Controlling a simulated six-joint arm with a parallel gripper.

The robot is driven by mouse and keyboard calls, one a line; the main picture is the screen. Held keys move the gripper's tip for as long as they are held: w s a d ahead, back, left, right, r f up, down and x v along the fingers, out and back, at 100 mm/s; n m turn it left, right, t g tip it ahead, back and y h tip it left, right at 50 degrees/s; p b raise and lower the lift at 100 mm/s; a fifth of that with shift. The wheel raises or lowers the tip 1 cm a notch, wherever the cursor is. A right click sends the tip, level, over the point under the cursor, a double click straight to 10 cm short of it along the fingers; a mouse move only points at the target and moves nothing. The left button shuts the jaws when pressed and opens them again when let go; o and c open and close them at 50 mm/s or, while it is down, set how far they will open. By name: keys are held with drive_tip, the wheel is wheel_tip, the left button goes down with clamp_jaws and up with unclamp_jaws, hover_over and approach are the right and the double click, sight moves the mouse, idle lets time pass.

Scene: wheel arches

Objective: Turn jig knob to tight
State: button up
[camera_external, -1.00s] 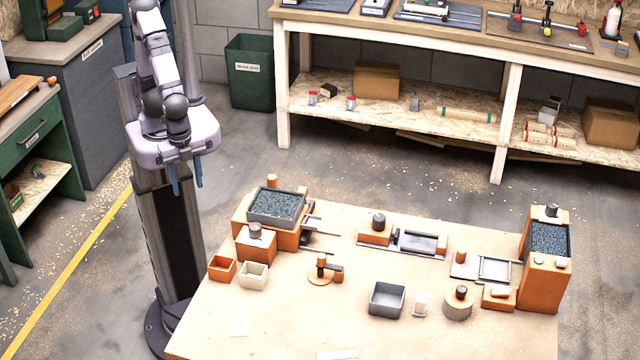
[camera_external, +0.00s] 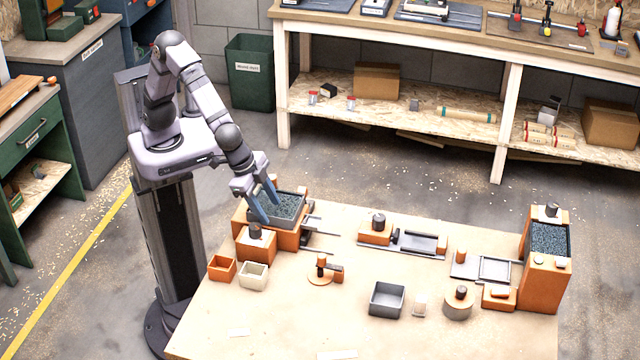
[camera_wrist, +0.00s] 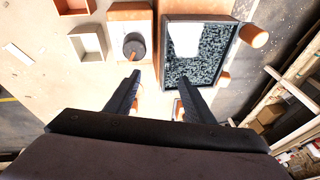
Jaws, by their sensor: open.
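Several dark knobs stand on the table, and no readable label shows which is the jig knob. One knob (camera_external: 255,230) sits on an orange block at the left; it also shows in the wrist view (camera_wrist: 134,46), with a thin pointer. My gripper (camera_external: 267,203) is open and empty, above the grey tray of dark bits, behind the left knob. Its fingers (camera_wrist: 158,80) point down, apart from the knob.
The dark-bit tray (camera_external: 249,211) sits in an orange housing. Small orange (camera_external: 222,268) and cream (camera_external: 253,276) boxes stand in front. A grey bin (camera_external: 387,300) and a tall orange unit (camera_external: 545,283) are further right. The table's front left is mostly clear.

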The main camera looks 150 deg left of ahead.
drive_tip(key=w+a+f+n+y+b, duration=0.1)
drive_tip(key=w+a+n, duration=0.1)
drive_tip(key=w+a, duration=0.3)
drive_tip(key=w+a+f+n+y+b, duration=0.1)
drive_tip(key=w+a+f+n, duration=0.1)
drive_tip(key=a, duration=0.6)
drive_tip(key=n+y+b, duration=0.2)
drive_tip(key=n+y, duration=0.1)
drive_tip(key=n, duration=0.2)
approach(378, 217)
drive_tip(key=x, duration=0.3)
drive_tip(key=shift+a+f, duration=0.1)
drive_tip(key=shift+p+x, duration=1.5)
drive_tip(key=shift+x, duration=2.05)
drive_tip(key=shift+w, duration=0.1)
drive_tip(key=c, duration=1.1)
